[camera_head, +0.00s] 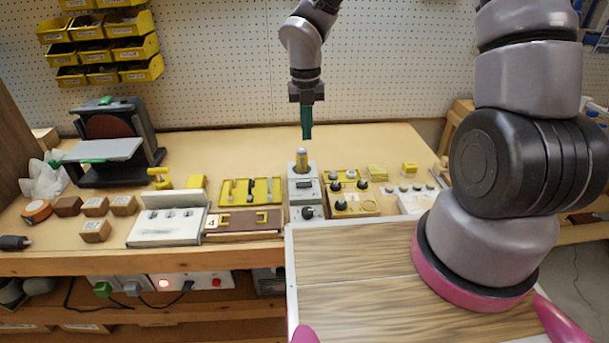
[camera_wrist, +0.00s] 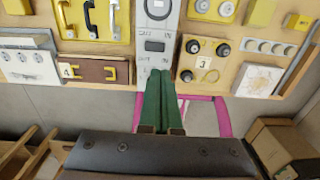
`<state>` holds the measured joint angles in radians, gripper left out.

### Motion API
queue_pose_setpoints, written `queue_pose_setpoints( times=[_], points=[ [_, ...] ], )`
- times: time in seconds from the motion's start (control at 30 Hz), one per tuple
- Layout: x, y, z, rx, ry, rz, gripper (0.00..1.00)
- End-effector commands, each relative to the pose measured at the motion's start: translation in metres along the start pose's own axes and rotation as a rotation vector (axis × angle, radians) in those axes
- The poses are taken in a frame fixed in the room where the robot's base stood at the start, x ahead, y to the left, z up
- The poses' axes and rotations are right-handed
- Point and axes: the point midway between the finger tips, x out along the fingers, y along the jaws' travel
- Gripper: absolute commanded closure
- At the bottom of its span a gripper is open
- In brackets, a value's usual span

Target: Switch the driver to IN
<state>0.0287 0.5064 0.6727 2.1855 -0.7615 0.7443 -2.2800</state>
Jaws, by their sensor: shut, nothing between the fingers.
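I cannot tell which part is the driver. My gripper (camera_head: 307,137) has green fingers, shut and empty, pointing down above the panel. In the wrist view the fingertips (camera_wrist: 163,72) cover part of the near knob.
On the left are a yellow tray of handles (camera_head: 250,190), a brown drawer front (camera_head: 240,222) and a white switch box (camera_head: 165,228). A disc sander (camera_head: 110,140) stands far left.

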Motion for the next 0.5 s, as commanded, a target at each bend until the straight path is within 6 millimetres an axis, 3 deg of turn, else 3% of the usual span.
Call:
queue_pose_setpoints(
  times=[0.27,0.5],
  points=[
    [0.002,0.000,0.000,-0.001,0.001,0.000,1.00],
    [0.033,0.001,-0.002,-0.004,0.004,-0.001,1.00]
  ],
)
